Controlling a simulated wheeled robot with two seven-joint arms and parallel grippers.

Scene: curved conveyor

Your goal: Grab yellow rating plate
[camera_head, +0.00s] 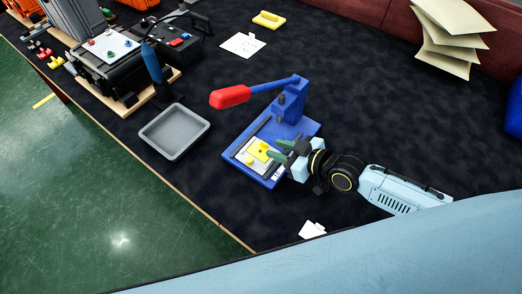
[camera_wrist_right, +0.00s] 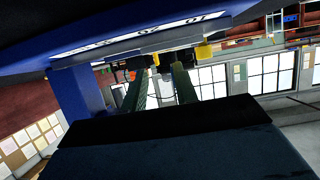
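The yellow rating plate (camera_head: 258,149) lies on a pale panel on the base of the blue press (camera_head: 288,113), which has a red-handled lever. My right gripper (camera_head: 276,149) reaches in from the right, its two dark green fingers beside the plate's right edge. The fingers also show in the right wrist view (camera_wrist_right: 160,84), spread apart with no object visibly clamped between them. A small yellow piece (camera_wrist_right: 205,53) shows above and right of the fingers there. I cannot tell whether the fingers touch the plate. My left gripper is out of view.
A grey empty tray (camera_head: 174,131) stands left of the press. Another yellow block (camera_head: 269,19) and a white sheet (camera_head: 242,44) lie farther back. Black equipment (camera_head: 110,60) fills the upper left, and stacked papers (camera_head: 450,35) the upper right. The dark tabletop between is mostly clear.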

